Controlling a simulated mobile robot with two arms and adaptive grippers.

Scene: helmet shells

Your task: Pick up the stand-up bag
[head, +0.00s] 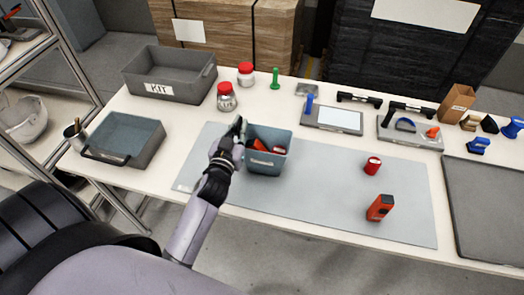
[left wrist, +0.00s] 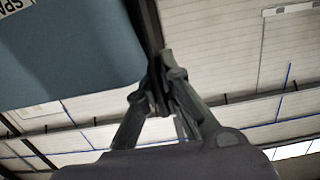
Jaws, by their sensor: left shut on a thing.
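A brown upright container (head: 457,102) with a slanted top and a small label stands at the back right of the table; it looks like the stand-up bag. My left gripper (head: 240,128) is far to its left, at the left rim of a small blue-grey bin (head: 265,166) with red things in it. In the left wrist view the fingers (left wrist: 165,75) are shut beside the bin's wall (left wrist: 70,60); the exact contact is hidden. I cannot tell whether the bin is raised off the mat. My right gripper is not in view.
Blue and black tools (head: 478,146) crowd the right.

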